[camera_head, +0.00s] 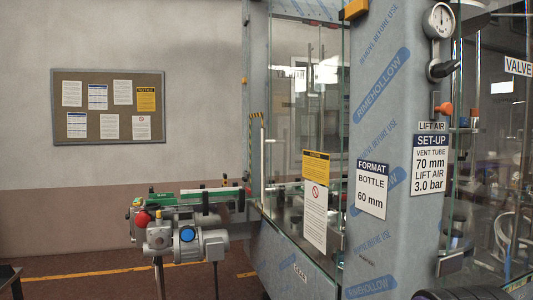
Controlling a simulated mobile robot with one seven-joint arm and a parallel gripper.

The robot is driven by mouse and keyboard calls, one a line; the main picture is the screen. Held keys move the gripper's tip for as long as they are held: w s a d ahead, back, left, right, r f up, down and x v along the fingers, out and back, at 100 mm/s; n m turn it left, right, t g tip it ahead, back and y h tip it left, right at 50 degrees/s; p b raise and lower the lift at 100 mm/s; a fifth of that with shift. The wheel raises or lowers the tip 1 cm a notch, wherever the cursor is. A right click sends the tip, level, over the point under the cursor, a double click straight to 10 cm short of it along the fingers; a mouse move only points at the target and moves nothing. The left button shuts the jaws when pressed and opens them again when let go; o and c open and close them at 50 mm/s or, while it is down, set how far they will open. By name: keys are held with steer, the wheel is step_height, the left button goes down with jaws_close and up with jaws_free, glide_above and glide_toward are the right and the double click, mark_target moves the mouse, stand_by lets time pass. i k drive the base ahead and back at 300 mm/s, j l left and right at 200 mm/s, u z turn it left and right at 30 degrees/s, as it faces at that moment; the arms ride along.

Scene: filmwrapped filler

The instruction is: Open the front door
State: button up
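A filling machine fills the right half. A tall glass panel (336,110) with a yellow-topped notice (316,190) is on its left face. Another large glass panel (490,215) is on its right face, beyond the film-wrapped corner post (382,110). Both look closed. I cannot tell for sure which is the front door. A small grey fitting (446,264) sits low at the right panel's left edge. My gripper is not in view.
A conveyor (205,194) with a grey motor (190,243) and a red button (142,218) juts out left of the machine. Open floor (90,284) with a yellow line lies at lower left.

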mark_target(315, 165)
steer(key=i+j+z, duration=0.2)
steer(key=i+j, duration=0.45)
steer(key=i+j+z, duration=0.2)
steer(key=i+j, duration=0.5)
